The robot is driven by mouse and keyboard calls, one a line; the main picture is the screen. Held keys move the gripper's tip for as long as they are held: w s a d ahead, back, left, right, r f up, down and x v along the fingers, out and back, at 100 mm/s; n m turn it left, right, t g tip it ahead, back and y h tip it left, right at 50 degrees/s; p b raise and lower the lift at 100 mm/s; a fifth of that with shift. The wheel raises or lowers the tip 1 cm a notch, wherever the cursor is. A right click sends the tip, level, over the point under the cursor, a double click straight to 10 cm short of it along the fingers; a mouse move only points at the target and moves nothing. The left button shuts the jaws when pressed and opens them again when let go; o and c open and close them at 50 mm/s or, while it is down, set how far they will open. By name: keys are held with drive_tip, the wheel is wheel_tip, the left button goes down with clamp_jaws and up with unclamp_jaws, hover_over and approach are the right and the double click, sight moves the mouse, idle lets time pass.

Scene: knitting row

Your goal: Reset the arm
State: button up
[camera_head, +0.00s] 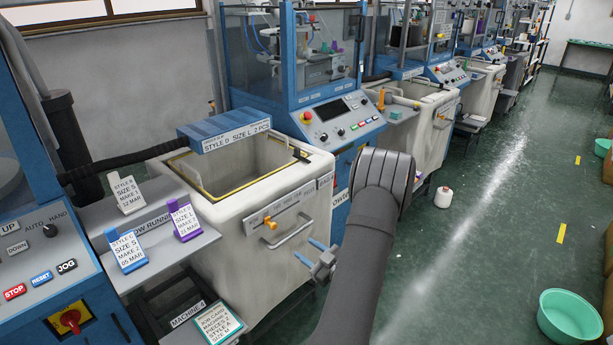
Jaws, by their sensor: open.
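My dark grey arm (367,235) rises from the bottom edge and bends at a thick ribbed joint right of the middle. My gripper (314,258) shows at the left side of the arm, low in the middle of the view. Its small blue and grey fingers are apart, with nothing seen between them. It is in front of the cream bin (270,200), close to the bin's front handle in the picture. I cannot tell the exact gap. The arm hides part of the gripper's far side.
Machine panels (335,112) and bins line the left. A shelf (142,235) holds several small label cards. A blue sign (222,133) lies over the bin's rim. A cone of yarn (444,197) and a green basin (569,316) stand on the floor; the aisle between is mostly clear.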

sight(274, 227)
drive_tip(key=x, duration=1.6)
drive_tip(key=shift+w+a, duration=0.1)
drive_tip(key=shift+a, duration=0.15)
idle(0.9)
idle(0.5)
